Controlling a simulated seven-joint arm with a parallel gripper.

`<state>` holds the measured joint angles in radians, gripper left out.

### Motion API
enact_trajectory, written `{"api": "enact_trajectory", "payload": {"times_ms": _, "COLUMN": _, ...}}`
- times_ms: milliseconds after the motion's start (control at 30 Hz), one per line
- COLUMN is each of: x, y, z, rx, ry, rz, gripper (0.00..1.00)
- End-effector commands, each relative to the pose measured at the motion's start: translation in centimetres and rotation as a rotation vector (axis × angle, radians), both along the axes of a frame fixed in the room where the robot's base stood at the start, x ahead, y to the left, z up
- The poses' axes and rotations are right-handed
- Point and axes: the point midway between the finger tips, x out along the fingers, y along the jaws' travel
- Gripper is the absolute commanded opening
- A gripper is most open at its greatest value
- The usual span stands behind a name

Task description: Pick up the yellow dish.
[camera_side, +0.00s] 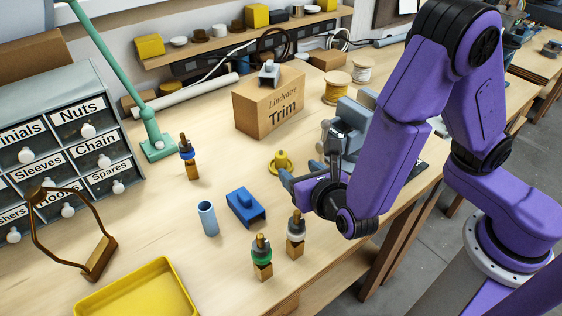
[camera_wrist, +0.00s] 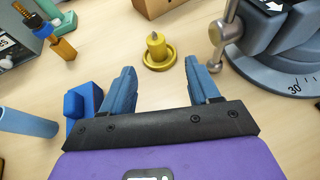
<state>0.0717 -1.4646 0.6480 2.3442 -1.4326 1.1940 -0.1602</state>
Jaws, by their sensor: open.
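The yellow dish (camera_side: 273,168) is a small round dish with a knobbed post at its middle, standing upright on the wooden bench. In the wrist view the dish (camera_wrist: 172,61) lies just beyond my fingertips, roughly centred between the two fingers. My gripper (camera_side: 301,172) is open and empty, low over the bench, its blue fingers pointing toward the dish from the right. Both fingers of my gripper (camera_wrist: 160,68) show in the wrist view, spread wide apart, and neither appears to touch the dish.
A blue block (camera_side: 245,206) and blue tube (camera_side: 208,218) stand left of my gripper. A grey vise (camera_wrist: 275,45) is close on the right in the wrist view. The Trim box (camera_side: 262,110) stands behind the dish.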

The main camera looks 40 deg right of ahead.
Motion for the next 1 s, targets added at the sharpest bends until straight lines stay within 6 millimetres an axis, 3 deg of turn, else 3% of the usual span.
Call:
{"api": "enact_trajectory", "payload": {"times_ms": 300, "x": 4.4, "y": -1.2, "z": -1.8, "rx": 0.001, "ry": 0.000, "rz": -0.006, "gripper": 0.61}}
{"api": "enact_trajectory", "payload": {"times_ms": 567, "x": 6.1, "y": -1.6, "z": -2.5, "rx": 0.001, "ry": 0.000, "rz": -0.004, "gripper": 0.61}}
{"api": "enact_trajectory", "payload": {"times_ms": 1000, "x": 10.5, "y": -2.3, "z": -4.1, "rx": 0.000, "ry": 0.000, "rz": -0.001, "gripper": 0.61}}
